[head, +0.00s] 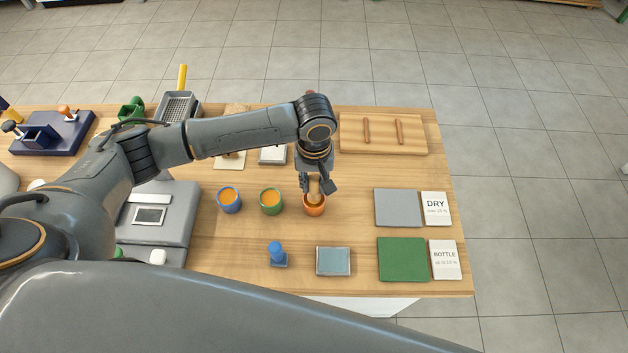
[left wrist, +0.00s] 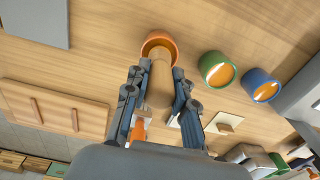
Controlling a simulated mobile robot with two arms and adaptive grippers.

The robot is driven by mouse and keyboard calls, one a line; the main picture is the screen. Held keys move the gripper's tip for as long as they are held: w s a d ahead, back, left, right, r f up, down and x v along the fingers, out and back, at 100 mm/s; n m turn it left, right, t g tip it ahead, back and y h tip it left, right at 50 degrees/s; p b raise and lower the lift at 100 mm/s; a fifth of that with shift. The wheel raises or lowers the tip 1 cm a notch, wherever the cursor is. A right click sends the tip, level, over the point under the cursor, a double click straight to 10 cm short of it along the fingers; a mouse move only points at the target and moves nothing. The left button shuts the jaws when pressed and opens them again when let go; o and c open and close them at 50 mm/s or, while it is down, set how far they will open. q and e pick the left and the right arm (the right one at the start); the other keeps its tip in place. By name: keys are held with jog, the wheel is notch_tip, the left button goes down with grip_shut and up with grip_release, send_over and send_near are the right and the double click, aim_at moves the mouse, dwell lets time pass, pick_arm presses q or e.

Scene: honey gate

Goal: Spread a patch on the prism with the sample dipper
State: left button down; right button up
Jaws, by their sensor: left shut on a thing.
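My left gripper (head: 318,187) points down over the orange cup (head: 314,208). In the left wrist view its two fingers (left wrist: 156,92) are shut on a round wooden handle (left wrist: 160,78), which looks like the sample dipper. The handle's far end reaches the mouth of the orange cup (left wrist: 150,38); its tip is hidden, so I cannot tell how deep it goes. A grey instrument with a small screen (head: 150,215) stands at the left; I cannot make out a prism on it, as my arm covers part of that area. My right gripper is not in view.
A blue cup (head: 229,203) and a green cup (head: 270,204) of amber honey stand left of the orange one. A blue-knobbed tool (head: 277,252) and a shallow tray (head: 333,261) are in front. Grey (head: 398,208) and green (head: 402,260) mats lie right.

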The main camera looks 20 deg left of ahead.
pick_arm(q)
jog(key=shift+s+f+p, duration=0.1)
jog(key=shift+f+p, duration=0.05)
jog(key=shift+p, duration=0.25)
dwell(1.4)
notch_tip(320, 180, up, 7)
jog(key=p, duration=0.9)
dwell(0.8)
